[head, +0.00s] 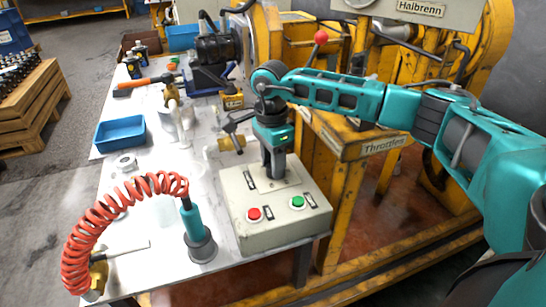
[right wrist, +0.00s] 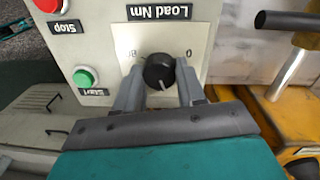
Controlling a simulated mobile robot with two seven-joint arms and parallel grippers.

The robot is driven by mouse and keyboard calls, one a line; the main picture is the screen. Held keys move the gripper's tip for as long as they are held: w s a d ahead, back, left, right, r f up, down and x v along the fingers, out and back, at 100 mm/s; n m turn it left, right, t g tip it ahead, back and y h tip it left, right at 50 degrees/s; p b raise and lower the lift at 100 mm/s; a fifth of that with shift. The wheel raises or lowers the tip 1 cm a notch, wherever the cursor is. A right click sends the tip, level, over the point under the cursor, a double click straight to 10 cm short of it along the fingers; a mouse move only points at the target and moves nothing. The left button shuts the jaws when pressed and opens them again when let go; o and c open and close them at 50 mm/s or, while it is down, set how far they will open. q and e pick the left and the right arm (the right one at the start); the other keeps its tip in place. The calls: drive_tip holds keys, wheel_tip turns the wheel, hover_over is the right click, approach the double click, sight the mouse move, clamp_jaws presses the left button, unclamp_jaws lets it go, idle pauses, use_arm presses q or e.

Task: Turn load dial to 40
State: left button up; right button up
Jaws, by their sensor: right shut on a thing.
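The load dial (right wrist: 159,71) is a round black knob with a pale pointer line on its near side in the right wrist view. It sits under the upside-down label "Load Nm" on the grey control box (head: 282,222). A "0" shows to the right of the dial, and a partly hidden number shows to the left. My right gripper (right wrist: 160,88) is shut on the dial, one finger on each side. In the head view my right gripper (head: 274,172) points down onto the box and hides the dial. My left gripper is not in view.
On the same box are a red Stop button (head: 254,214) and a green Start button (head: 297,202). A coiled red hose (head: 75,240) and a teal tool (head: 195,230) stand left of it. A yellow machine frame (head: 340,200) stands close on the right.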

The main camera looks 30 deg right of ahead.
drive_tip(key=m+p, duration=0.1)
drive_tip(key=m, duration=0.2)
drive_tip(key=shift+d+r, duration=0.1)
drive_tip(key=shift+m, duration=0.5)
drive_tip(key=o, duration=1.1)
drive_tip(key=shift+c, duration=0.2)
